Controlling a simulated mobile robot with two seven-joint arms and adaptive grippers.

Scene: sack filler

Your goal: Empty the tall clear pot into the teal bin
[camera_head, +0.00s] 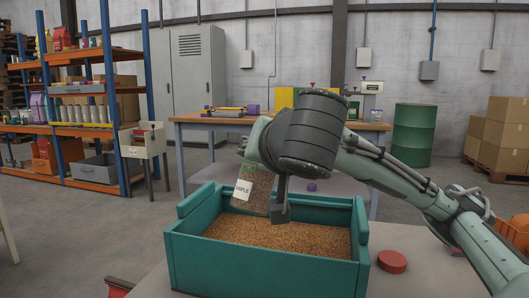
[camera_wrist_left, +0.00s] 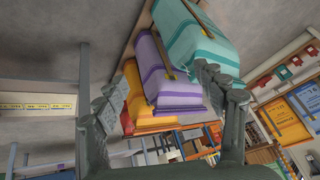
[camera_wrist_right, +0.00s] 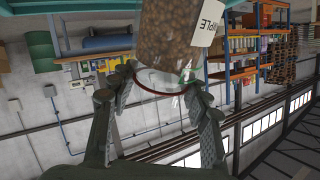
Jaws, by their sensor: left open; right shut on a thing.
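The tall clear pot (camera_head: 256,184) with a white "SAMPLE" label hangs over the back left of the teal bin (camera_head: 262,270), slightly tilted. It holds brown grains, also seen in the right wrist view (camera_wrist_right: 168,30); its part between the fingers looks clear. My right gripper (camera_wrist_right: 163,86) is shut on the pot near its rim. In the head view my arm hides part of the pot. The bin holds a layer of brown grains (camera_head: 290,236). My left gripper (camera_wrist_left: 165,95) is open and empty in its wrist view; it is outside the head view.
A red round lid (camera_head: 392,261) lies on the table right of the bin. A workbench (camera_head: 190,124) stands behind, with a green drum (camera_head: 412,134) and cartons (camera_head: 505,135) to the right. Shelving (camera_head: 95,105) is at left. Coloured sacks (camera_wrist_left: 165,80) show beyond my left gripper.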

